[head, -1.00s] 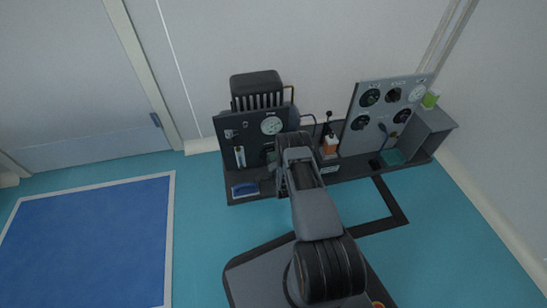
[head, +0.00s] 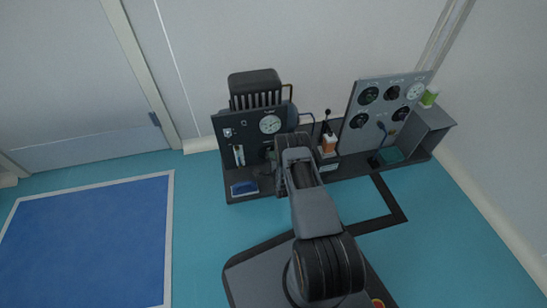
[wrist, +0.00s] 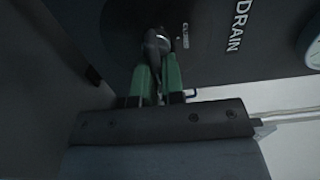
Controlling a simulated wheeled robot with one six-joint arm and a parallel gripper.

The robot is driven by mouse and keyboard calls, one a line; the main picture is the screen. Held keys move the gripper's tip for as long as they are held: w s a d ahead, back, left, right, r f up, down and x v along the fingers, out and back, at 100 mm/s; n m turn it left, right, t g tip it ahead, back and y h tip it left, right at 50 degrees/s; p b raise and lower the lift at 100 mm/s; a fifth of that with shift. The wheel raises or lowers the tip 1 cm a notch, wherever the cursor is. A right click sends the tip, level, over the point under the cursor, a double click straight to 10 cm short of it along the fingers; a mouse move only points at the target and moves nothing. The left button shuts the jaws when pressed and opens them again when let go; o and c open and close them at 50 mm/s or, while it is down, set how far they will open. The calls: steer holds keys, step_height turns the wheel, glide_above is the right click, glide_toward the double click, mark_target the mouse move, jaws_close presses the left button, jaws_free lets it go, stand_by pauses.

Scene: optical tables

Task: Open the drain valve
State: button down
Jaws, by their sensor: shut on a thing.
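The drain valve handle (wrist: 156,42) is a dark lever on a dark panel, beside the white word DRAIN, in the wrist view. My gripper (wrist: 157,75) has two green fingers that are shut on this handle. In the head view my arm reaches to the dark panel (head: 228,133), and its front end covers the valve, so the handle and fingers are hidden there. The lever's exact angle is hard to read in the dim wrist view.
A round gauge (head: 270,124) sits on the dark panel. A blue object (head: 244,187) lies at the bench's left front. An orange and white bottle (head: 329,143) stands right of my arm. A grey panel with several dials (head: 388,105) stands farther right. Open floor lies left, with a blue mat (head: 85,240).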

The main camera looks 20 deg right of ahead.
steer(key=shift+f, duration=0.1)
steer(key=c, duration=1.2)
jaws_free()
steer(key=shift+c, duration=0.2)
steer(key=shift+s, duration=0.1)
steer(key=s+a+p, duration=0.2)
steer(key=s+p, duration=0.3)
steer(key=s, duration=0.8)
steer(key=shift+s+a, duration=0.2)
steer(key=shift+a, duration=0.2)
steer(key=shift+w, duration=0.1)
